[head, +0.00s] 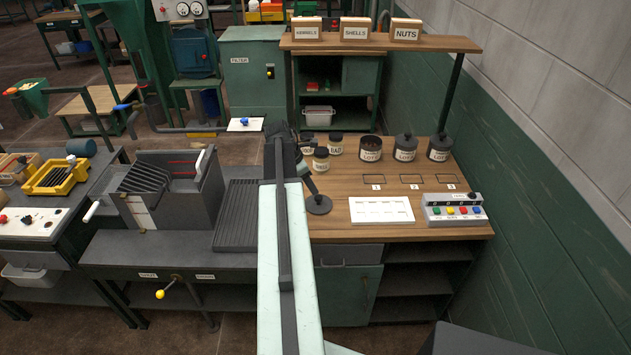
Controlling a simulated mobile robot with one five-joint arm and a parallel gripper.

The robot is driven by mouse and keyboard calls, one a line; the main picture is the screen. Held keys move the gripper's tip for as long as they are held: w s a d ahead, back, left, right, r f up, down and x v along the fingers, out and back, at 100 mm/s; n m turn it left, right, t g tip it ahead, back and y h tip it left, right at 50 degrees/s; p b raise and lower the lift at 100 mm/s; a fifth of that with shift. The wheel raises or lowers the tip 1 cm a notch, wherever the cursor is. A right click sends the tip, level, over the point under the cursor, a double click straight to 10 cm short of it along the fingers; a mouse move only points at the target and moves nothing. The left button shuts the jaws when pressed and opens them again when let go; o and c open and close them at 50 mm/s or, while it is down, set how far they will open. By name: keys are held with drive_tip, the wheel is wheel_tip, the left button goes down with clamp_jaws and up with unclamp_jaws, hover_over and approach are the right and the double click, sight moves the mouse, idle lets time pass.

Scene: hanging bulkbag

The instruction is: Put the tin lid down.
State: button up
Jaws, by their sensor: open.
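The tin lid (319,206) is a dark round disc. It appears to lie flat on the wooden bench top, left of the white card. My gripper (312,190) is open, just above the lid at its upper left; my own arm hides part of it. I cannot tell whether the fingers still touch the lid's knob. An open tin (370,149) with a "LOT" label stands at the back of the bench without a lid. Two similar tins, the middle one (405,149) and the right one (439,149), have dark knobbed lids on.
Small jars (321,160) stand close behind my gripper. Numbered outlines (411,179), a white card (381,210) and a button box (454,210) lie to the right. A ribbed dark plate (237,215) and a grey machine (167,190) are left of my arm.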

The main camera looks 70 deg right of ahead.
drive_tip(key=p+v, duration=0.2)
drive_tip(key=v, duration=0.2)
drive_tip(key=shift+a+r+p, duration=0.1)
drive_tip(key=shift+r+p, duration=0.2)
drive_tip(key=shift+r, duration=0.05)
drive_tip(key=w+a+f+m+t, duration=0.1)
drive_tip(key=w+a+m, duration=0.1)
drive_tip(key=w+a, duration=1.15)
drive_tip(key=w+a+m+t, duration=0.2)
drive_tip(key=w+a, duration=0.9)
drive_tip(key=a, duration=0.5)
drive_tip(key=w+a+m+y, duration=0.2)
drive_tip(key=a+m+y, duration=0.1)
drive_tip(key=a, duration=3)
drive_tip(key=shift+w+a+f+m, duration=0.4)
drive_tip(key=shift+f+m, duration=0.05)
drive_tip(key=shift+m, duration=0.45)
